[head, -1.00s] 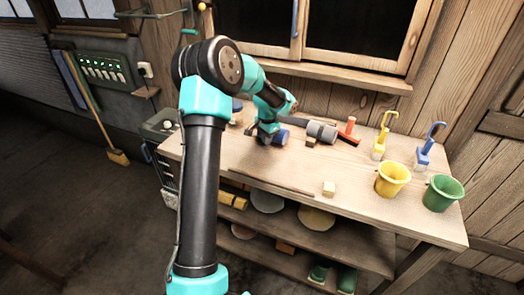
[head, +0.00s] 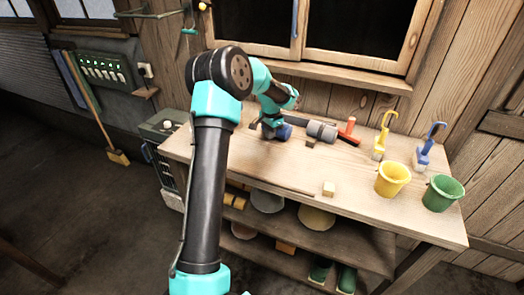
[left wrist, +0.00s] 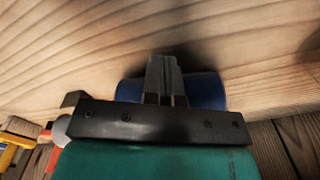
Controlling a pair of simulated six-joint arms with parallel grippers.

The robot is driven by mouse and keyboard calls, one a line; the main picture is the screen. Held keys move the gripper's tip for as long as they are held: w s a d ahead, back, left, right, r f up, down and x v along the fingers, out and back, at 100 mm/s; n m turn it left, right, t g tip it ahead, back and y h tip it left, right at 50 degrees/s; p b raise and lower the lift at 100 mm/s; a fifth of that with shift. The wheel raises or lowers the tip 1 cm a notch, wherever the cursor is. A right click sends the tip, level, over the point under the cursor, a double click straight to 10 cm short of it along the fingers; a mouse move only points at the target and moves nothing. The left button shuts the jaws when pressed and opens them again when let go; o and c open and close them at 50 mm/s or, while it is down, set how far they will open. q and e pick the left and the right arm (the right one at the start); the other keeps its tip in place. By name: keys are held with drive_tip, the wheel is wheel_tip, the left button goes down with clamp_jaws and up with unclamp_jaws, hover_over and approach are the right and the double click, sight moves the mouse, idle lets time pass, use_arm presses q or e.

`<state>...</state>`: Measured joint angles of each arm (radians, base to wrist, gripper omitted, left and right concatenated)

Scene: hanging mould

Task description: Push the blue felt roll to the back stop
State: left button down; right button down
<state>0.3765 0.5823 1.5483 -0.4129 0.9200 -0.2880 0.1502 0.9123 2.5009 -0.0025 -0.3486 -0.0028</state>
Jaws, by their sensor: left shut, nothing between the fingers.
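The blue felt roll (head: 285,132) lies on its side on the wooden bench, toward the back. My left gripper (head: 271,130) is down at its left side in the head view and hides part of it. In the left wrist view the roll (left wrist: 207,91) lies behind my shut, empty fingers (left wrist: 165,75), and both its ends show past them. The fingers overlap the roll; whether they touch it I cannot tell. A dark strip (head: 298,121) along the back of the bench may be the back stop. My right gripper is not in view.
Farther right are a red-handled tool (head: 349,129), two hooked brushes, a yellow bucket (head: 392,180) and a green bucket (head: 443,193).

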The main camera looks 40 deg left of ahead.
use_arm(q)
drive_tip(key=shift+w+a, duration=0.25)
drive_tip(key=shift+w, duration=0.35)
drive_tip(key=shift+w+a, duration=0.2)
drive_tip(key=shift+w, duration=0.45)
drive_tip(key=shift+w+a, duration=0.25)
drive_tip(key=shift+w, duration=0.35)
drive_tip(key=shift+w+a+r, duration=0.1)
drive_tip(key=shift+w+a, duration=0.15)
drive_tip(key=shift+w, duration=0.2)
drive_tip(key=shift+w+a+r, duration=0.1)
drive_tip(key=shift+w+a, duration=0.1)
drive_tip(key=shift+w, duration=0.25)
drive_tip(key=shift+w+a+f, duration=0.1)
drive_tip(key=shift+w+a, duration=0.05)
drive_tip(key=shift+w, duration=0.2)
drive_tip(key=shift+s, duration=0.15)
drive_tip(key=shift+s+a, duration=0.1)
drive_tip(key=shift+s, duration=0.25)
drive_tip(key=shift+s+d+r, duration=0.2)
drive_tip(key=shift+s+d, duration=0.35)
drive_tip(key=shift+s, duration=0.1)
drive_tip(key=shift+s+d+r, duration=0.2)
drive_tip(key=shift+s+d, duration=0.2)
drive_tip(key=shift+s, duration=0.4)
